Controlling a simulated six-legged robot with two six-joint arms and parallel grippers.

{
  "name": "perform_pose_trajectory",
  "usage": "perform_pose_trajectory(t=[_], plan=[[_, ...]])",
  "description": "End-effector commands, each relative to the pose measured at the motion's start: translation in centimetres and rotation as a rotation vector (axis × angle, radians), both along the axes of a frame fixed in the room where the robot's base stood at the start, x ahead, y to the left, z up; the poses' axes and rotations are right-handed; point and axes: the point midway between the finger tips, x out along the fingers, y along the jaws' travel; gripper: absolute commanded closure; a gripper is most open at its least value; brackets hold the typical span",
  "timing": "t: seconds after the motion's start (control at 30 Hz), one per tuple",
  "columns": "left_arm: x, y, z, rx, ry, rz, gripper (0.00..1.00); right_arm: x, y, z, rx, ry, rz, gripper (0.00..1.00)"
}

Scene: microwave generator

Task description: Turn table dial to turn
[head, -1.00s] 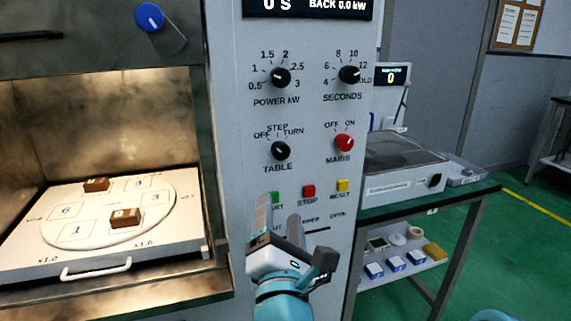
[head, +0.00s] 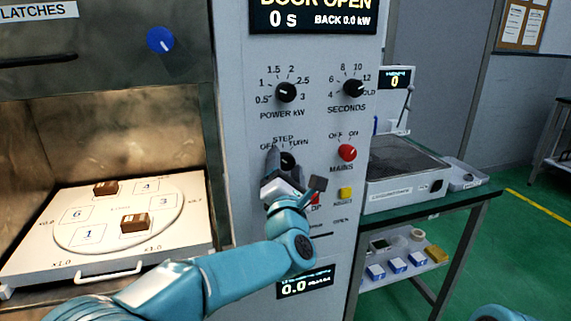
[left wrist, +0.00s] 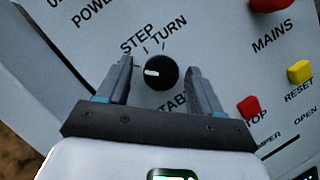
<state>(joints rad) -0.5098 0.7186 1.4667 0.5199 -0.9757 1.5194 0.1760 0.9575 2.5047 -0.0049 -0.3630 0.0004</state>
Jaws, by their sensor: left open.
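The black table dial (head: 288,160) is on the grey control panel, under the STEP and TURN labels. It also shows in the left wrist view (left wrist: 161,72), where its white mark points left, away from TURN; the OFF label is hidden there. My left gripper (head: 279,160) is open in front of the dial. In the left wrist view, the open fingers (left wrist: 158,75) stand on either side of the dial, with a visible gap on both sides. The gripper partly covers the dial and the TABLE label in the head view. My right gripper is out of view.
Close by are the red mains knob (head: 347,153), power dial (head: 286,92), seconds dial (head: 353,88), red stop button (left wrist: 249,107) and yellow reset button (left wrist: 300,72). At left, the open chamber holds a white turntable (head: 75,238) with two brown blocks.

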Motion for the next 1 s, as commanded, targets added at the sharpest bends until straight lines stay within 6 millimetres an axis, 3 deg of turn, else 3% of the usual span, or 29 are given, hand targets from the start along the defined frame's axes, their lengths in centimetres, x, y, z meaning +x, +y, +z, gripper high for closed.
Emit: perform_pose_trajectory(t=[0.23, 0.4, 0.77, 1.0], plan=[[0.08, 0.02, -0.02, 0.001, 0.0, 0.0, 0.34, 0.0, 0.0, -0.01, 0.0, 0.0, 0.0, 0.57], [0.06, 0.02, -0.01, 0.0, 0.0, 0.0, 0.9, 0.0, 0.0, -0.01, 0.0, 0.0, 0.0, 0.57], [0.03, 0.08, 0.05, 0.039, 0.013, 0.0, 0.91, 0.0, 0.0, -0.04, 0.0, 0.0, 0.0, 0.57], [-0.01, 0.18, 0.26, 0.177, 0.056, 0.0, 0.91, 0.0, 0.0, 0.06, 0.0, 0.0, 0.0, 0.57]])
